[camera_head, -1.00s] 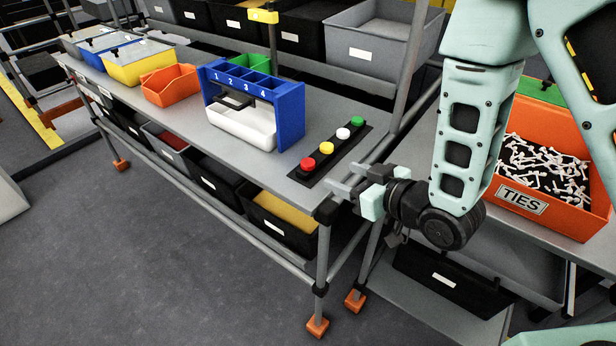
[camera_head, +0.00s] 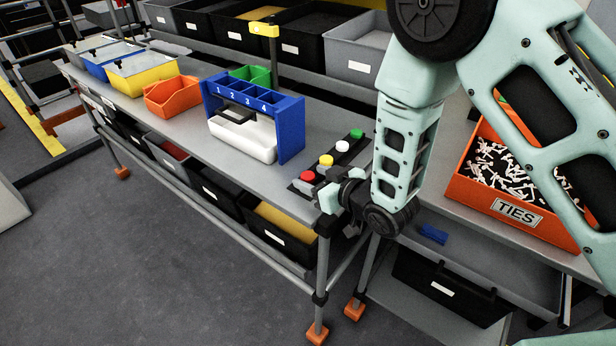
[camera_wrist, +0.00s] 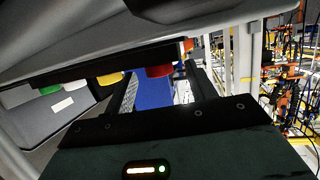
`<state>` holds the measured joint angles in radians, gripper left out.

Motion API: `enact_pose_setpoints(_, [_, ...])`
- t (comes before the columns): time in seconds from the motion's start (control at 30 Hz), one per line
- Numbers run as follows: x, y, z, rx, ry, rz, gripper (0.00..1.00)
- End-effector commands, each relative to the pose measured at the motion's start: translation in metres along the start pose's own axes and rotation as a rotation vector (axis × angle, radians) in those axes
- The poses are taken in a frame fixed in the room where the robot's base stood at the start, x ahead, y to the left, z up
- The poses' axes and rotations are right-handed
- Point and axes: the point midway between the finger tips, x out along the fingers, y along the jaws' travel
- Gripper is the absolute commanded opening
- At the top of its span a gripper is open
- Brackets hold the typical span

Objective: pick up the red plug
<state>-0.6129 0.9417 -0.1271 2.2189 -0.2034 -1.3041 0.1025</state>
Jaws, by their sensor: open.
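The red plug (camera_head: 307,176) stands at the near end of a dark strip on the grey bench top, in line with yellow, white and green plugs. In the wrist view the red plug (camera_wrist: 158,71) appears between my two fingers, below the tilted dark strip. My gripper (camera_head: 316,183) is open, with its fingertips right beside the red plug at the bench corner. I cannot tell whether a finger touches the plug. The gripper partly hides the near end of the strip.
The yellow plug (camera_head: 326,160) is close behind the red one, then the white plug (camera_head: 342,146) and green plug (camera_head: 357,133). A blue numbered rack (camera_head: 291,130) stands to the left. An orange TIES bin (camera_head: 470,194) is on the right.

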Motion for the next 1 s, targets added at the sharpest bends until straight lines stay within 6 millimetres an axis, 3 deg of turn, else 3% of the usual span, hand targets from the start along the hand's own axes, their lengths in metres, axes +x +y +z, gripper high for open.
enact_pose_setpoints(0.07, [0.000, 0.000, 0.000, 0.000, 0.000, 0.000, 0.50])
enact_pose_setpoints(0.2, [0.000, 0.000, 0.000, 0.000, 0.001, 0.000, 0.11])
enact_pose_setpoints(0.23, [0.000, 0.000, 0.000, 0.000, 0.001, 0.000, 0.08])
enact_pose_setpoints(0.67, [-0.001, 0.000, -0.004, 0.000, 0.003, 0.000, 0.08])
enact_pose_setpoints(1.0, [-0.013, 0.001, -0.045, -0.001, 0.007, 0.001, 0.08])
